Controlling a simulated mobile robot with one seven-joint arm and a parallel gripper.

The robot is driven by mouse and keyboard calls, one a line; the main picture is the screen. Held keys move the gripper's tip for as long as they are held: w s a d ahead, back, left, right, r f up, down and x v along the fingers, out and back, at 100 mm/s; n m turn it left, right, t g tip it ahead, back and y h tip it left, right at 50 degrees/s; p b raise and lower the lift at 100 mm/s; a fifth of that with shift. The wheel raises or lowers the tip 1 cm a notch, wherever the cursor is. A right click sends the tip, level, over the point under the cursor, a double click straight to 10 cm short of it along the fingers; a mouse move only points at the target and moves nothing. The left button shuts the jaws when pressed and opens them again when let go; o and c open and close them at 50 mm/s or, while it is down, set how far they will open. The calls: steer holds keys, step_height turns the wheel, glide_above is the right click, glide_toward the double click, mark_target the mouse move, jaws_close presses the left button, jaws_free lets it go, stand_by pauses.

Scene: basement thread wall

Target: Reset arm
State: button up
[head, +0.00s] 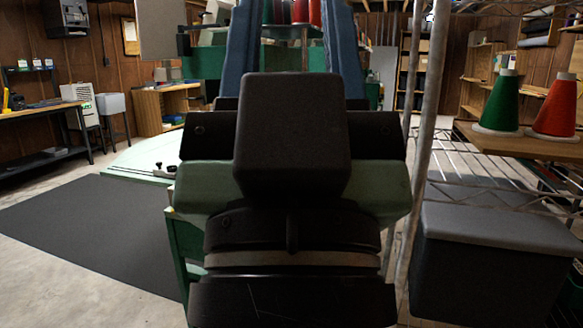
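Dark parts that appear to be my arm fill the middle of the head view, from the bottom edge up to a black rounded block. The fingers of my gripper cannot be made out, so I cannot tell whether anything is in them. Pale green surfaces show to both sides of the dark parts; I cannot tell what they belong to.
A wire shelf rack with a metal post (421,130) stands close on the right, with a grey bin (490,260) beside it. A green thread cone (500,105) and a red thread cone (556,107) stand on a wooden surface. A dark mat (85,225) lies at left on open floor.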

step_height(320, 180, up, 32)
steer(key=p, duration=2.9)
steer(key=shift+f, duration=0.25)
